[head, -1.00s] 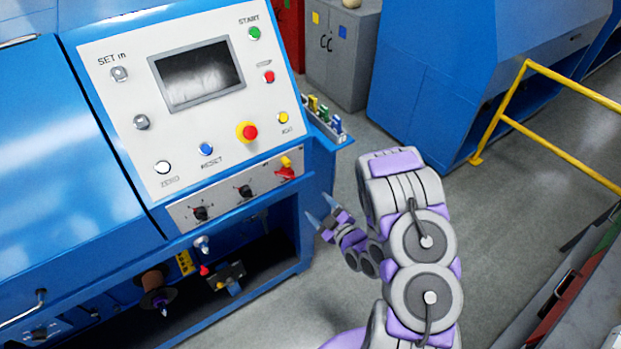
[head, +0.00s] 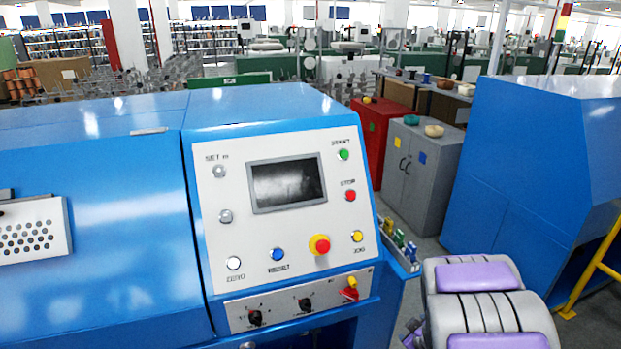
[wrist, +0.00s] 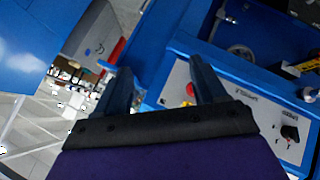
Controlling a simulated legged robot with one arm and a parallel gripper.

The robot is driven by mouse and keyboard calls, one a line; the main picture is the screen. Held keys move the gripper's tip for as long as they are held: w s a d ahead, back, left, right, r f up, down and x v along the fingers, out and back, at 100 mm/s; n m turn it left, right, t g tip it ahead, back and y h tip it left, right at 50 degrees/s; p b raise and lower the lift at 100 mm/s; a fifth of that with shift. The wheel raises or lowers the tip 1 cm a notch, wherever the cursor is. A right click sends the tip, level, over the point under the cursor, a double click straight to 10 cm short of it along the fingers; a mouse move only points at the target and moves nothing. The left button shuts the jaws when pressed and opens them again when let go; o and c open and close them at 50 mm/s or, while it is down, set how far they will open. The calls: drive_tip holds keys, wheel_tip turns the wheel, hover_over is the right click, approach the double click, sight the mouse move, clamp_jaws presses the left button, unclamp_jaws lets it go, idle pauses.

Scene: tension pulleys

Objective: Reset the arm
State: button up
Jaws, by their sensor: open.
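In the wrist view my gripper (wrist: 162,92) has its two dark fingers spread apart, with nothing between them. The blue machine's front lies behind the fingers, with part of a grey control plate (wrist: 262,112) at the right. In the head view my arm shows only at the lower right as grey and purple links, and the gripper is out of that picture. The arm is to the right of the machine's white control panel (head: 213,270), which has a dark screen (head: 287,184) and coloured buttons.
The blue machine (head: 90,220) fills the left. A grey cabinet (head: 425,185) and a red cabinet (head: 372,130) stand behind my arm. Another blue machine (head: 530,160) and a yellow railing (head: 592,268) are at the right. A small tray of coloured items (head: 402,250) juts from the machine's right side.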

drive_tip(key=s+a+r+m+g, duration=0.2)
drive_tip(key=s+a+r+g, duration=0.1)
drive_tip(key=s, duration=0.9)
drive_tip(key=s+a+r+m+g+b, duration=0.1)
drive_tip(key=s+a+r+m+g, duration=0.2)
drive_tip(key=s, duration=0.9)
drive_tip(key=s+a+r+m+g+y, duration=0.1)
drive_tip(key=s+a+r+g, duration=0.4)
drive_tip(key=s+r, duration=0.5)
drive_tip(key=shift+s+a+r+m+b, duration=0.3)
drive_tip(key=shift+s+a+m, duration=0.6)
drive_tip(key=shift+s+a, duration=0.3)
